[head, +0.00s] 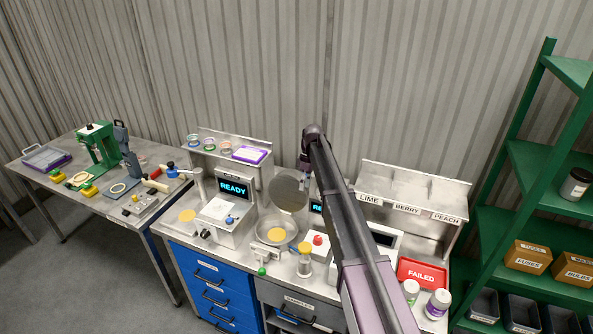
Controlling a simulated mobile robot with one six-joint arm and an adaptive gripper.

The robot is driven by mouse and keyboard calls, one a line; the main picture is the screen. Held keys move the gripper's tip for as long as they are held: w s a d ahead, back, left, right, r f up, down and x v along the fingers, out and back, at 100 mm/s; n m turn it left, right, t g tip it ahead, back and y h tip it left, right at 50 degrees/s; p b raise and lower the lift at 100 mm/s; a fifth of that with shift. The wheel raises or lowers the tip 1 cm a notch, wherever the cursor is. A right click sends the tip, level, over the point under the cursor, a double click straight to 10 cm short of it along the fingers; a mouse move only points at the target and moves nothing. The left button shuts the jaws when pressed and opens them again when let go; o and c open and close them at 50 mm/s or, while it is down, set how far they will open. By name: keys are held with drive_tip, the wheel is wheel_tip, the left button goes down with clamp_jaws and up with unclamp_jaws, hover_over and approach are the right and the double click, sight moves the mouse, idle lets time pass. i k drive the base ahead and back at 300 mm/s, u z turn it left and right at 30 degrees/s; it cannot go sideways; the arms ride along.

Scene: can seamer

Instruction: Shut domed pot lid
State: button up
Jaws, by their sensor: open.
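The pot (274,236) is a round metal bowl on the right bench with a yellow disc in its middle. Its round grey lid (288,190) stands raised at the pot's back edge, so the pot is open. My arm comes in from the lower right and bends down at its far end. My gripper (304,188) is small and partly hidden there, at the lid's right edge. It is open; I cannot tell whether it touches the lid.
A READY display box (233,205) stands left of the pot. A labelled bin rack (412,205) and green shelf (545,165) are farther right. My arm hides some bench.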

sight(284, 191)
drive_tip(key=z, duration=0.05)
drive_tip(key=i, duration=1)
drive_tip(key=u, duration=0.05)
